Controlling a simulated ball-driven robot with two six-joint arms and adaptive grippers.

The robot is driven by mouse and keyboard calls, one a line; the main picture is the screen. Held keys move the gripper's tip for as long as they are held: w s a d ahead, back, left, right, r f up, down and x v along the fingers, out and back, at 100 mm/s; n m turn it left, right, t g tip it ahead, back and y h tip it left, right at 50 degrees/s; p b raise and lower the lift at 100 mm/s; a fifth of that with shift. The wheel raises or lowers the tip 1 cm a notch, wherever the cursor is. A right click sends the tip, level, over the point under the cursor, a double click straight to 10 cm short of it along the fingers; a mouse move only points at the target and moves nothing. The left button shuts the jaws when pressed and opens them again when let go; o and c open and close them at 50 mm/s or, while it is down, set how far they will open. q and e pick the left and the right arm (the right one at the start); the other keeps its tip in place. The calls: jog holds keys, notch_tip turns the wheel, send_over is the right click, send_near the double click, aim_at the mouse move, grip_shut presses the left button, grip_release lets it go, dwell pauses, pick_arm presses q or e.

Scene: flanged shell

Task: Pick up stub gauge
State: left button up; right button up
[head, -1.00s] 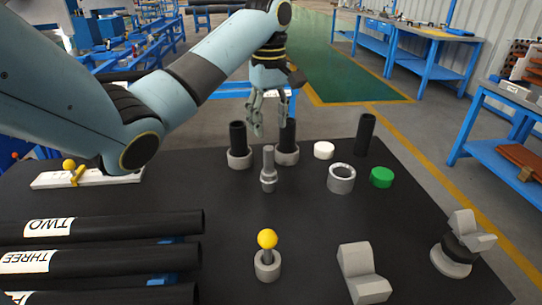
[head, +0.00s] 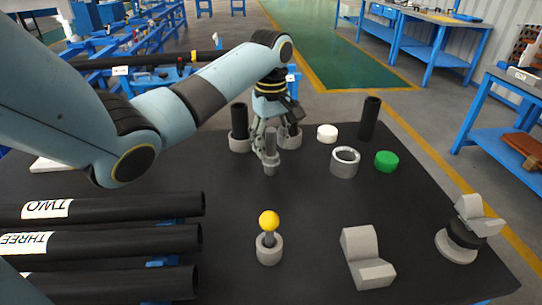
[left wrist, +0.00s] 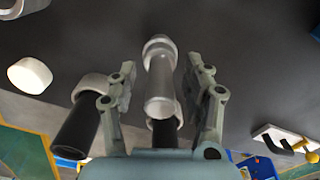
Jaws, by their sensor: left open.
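The stub gauge, seemingly the grey stepped pin (head: 271,160), stands upright on the black table top (head: 330,205). Its wider flanged foot is on the table. My left gripper (head: 264,152) is lowered at it from behind, with its fingers partly hidden by the pin. In the left wrist view, the open fingers (left wrist: 157,76) stand on either side of the pin (left wrist: 160,80), with a gap visible on each side. My right gripper is not in view.
Two black tubes in grey collars (head: 239,128) stand close behind the gripper. A white cap (head: 327,133), grey ring (head: 345,162), green cap (head: 386,161) and black tube (head: 369,118) are to the right. A yellow-ball pin (head: 268,235) and grey block (head: 366,259) stand nearer.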

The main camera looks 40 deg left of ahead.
pick_arm(q)
grip_shut()
jog(key=shift+r, duration=0.2)
dwell(0.5)
